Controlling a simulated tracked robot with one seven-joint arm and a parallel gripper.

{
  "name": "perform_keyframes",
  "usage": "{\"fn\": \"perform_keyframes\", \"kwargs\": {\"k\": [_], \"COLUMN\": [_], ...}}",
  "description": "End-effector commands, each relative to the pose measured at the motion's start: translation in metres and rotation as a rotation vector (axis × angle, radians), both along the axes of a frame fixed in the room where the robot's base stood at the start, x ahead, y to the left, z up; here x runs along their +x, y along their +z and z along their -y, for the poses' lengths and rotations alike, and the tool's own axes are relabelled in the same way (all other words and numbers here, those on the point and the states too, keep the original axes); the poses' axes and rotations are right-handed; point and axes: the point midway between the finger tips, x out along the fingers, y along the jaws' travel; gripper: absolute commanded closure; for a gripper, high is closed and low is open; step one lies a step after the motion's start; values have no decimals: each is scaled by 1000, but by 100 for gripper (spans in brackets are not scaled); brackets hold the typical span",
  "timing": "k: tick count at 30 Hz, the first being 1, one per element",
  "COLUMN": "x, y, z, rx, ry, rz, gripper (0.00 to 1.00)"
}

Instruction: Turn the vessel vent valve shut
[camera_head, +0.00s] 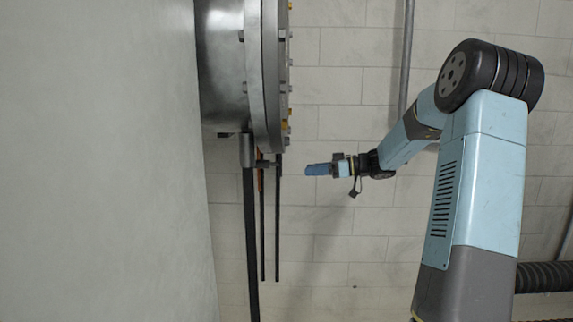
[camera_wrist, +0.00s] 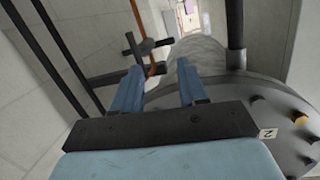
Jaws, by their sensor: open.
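The vent valve's dark handle (camera_wrist: 143,46) looks like a small crossbar on a short stem in the wrist view, just beyond my fingertips and a little left of the middle of the gap. In the head view the valve (camera_head: 266,164) sits on the dark pipe under the steel vessel (camera_head: 224,65). My gripper (camera_head: 308,169) points left toward it, with a visible gap between. In the wrist view my gripper (camera_wrist: 160,76) has its two blue fingers apart, with nothing between them. The handle's exact turn angle is hard to tell.
The vessel's bolted flange (camera_wrist: 258,108) is close on the right in the wrist view. Dark vertical pipes (camera_head: 252,245) and an orange line (camera_wrist: 138,20) run near the valve. A pale panel (camera_head: 100,160) fills the left of the head view. Space below my gripper looks clear.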

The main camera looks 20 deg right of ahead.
Motion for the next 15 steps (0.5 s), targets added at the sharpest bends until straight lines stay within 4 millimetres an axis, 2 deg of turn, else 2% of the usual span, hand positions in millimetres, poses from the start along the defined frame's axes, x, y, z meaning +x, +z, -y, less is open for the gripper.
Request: {"fn": "perform_keyframes", "kwargs": {"k": [1,3,6,11,15], "x": [6,12,17,22,30], "y": [0,2,4,5,5], "z": [13,27,39,38,22], "rx": [26,50,72,80,80], "ry": [-17,-36,-53,-60,-59], "rz": [41,92,140,164,163], "gripper": [58,58,58,58,58]}}
